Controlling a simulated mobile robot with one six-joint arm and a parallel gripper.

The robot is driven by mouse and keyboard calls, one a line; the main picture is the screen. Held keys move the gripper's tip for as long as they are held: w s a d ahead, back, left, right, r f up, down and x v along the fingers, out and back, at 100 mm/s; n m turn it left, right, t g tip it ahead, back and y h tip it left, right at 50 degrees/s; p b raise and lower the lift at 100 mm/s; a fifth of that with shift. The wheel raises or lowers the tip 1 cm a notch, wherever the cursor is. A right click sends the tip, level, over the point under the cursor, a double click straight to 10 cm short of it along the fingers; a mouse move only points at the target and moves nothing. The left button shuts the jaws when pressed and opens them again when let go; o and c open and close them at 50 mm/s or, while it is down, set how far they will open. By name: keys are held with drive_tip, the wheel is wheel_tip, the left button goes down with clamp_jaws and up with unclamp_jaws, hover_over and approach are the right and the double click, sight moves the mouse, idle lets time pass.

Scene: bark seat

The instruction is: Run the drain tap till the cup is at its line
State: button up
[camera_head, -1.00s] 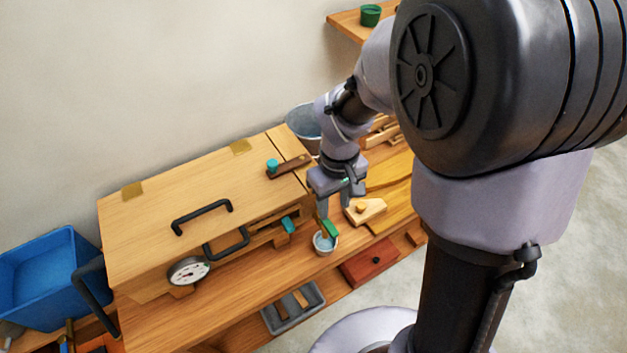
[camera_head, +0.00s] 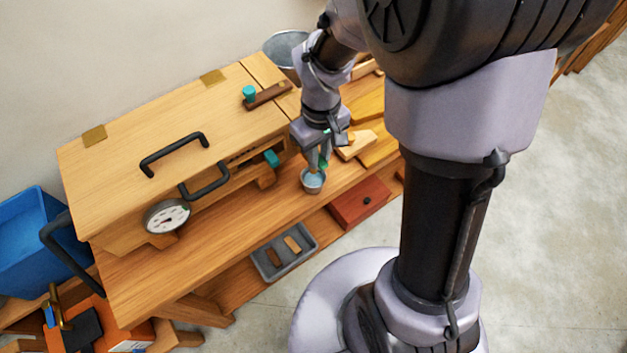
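A small grey cup (camera_head: 313,184) stands upright on the bench by the right end of the wooden chest, with pale blue inside. I cannot make out a line on it. A small green piece (camera_head: 323,164) shows just above the cup's rim, beside a brownish piece; it may be the tap's handle, but the spout is not clear. My gripper (camera_head: 318,158) points down right over the cup, its fingertips close to or at the green piece. The fingers overlap in this view, so their gap and any contact are hidden.
The wooden chest (camera_head: 150,130) carries black handles, a round dial (camera_head: 167,216) and a teal knob (camera_head: 249,94) on top. A metal bucket (camera_head: 285,46) stands behind. A grey tray (camera_head: 284,252) and red box (camera_head: 358,203) sit below.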

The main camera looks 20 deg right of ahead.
clamp_jaws()
drive_tip(key=shift+w+d+r+n+p, duration=0.15)
drive_tip(key=shift+d+n+p, duration=0.25)
drive_tip(key=shift+n+p, duration=0.55)
drive_tip(key=shift+w+d+n, duration=0.25)
drive_tip(key=shift+d+n, duration=0.05)
drive_tip(key=shift+n, duration=0.75)
drive_tip(key=shift+f, duration=0.2)
idle(5.1)
